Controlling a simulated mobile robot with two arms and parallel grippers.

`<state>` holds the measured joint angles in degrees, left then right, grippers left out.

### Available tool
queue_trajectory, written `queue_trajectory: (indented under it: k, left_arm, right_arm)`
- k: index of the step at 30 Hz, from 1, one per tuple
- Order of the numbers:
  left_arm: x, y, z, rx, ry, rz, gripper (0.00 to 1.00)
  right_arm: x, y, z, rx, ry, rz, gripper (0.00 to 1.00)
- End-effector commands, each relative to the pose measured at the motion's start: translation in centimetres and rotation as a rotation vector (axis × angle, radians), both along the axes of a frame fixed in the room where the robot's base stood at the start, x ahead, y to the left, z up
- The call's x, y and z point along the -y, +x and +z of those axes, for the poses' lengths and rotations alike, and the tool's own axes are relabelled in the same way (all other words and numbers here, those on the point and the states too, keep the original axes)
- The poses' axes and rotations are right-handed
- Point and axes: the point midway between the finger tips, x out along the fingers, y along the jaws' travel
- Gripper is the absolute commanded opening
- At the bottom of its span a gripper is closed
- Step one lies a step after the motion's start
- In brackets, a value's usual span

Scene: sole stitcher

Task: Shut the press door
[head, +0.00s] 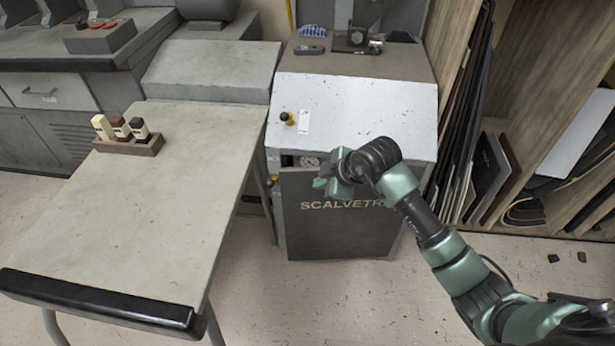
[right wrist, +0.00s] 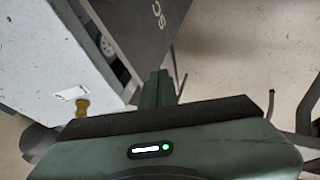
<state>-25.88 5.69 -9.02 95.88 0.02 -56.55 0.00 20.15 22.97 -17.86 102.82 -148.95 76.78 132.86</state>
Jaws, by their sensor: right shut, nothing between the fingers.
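The press (head: 355,105) stands at the back centre, with a pale sloped top panel. Its dark door (head: 340,235), lettered "SCALVETRO", is on the front below. A gap above the door's top edge shows a round dial (head: 310,161); I cannot tell how far the door stands from its frame. My right gripper (head: 322,184) is shut and empty, in front of the door's upper left part; contact is unclear. In the right wrist view the gripper (right wrist: 158,88) points toward the lettered door (right wrist: 145,25). My left gripper is not in view.
A grey worktable (head: 170,210) with a black front roller stands left of the press, holding a small wooden rack (head: 128,145). A yellow-and-black knob (head: 287,118) sits on the press panel. Sheets lean in a wooden rack (head: 545,110) at right. Floor in front is mostly clear.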

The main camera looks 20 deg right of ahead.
Motion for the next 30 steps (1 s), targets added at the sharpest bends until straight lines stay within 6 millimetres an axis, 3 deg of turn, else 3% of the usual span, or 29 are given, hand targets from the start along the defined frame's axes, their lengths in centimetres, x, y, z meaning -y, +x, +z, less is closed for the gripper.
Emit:
queue_trajectory:
  k: [10, 18, 30]
  left_arm:
    - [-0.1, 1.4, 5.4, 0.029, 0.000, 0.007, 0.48]
    - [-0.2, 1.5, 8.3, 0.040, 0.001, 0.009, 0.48]
    - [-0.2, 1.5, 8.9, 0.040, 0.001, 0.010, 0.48]
  right_arm:
    - [-2.0, 4.0, -6.3, -0.003, 0.002, 0.001, 0.00]
    - [-1.2, 7.4, -6.1, 0.000, 0.002, 0.000, 0.00]
    - [-1.1, 7.9, -6.0, 0.001, 0.002, 0.003, 0.00]
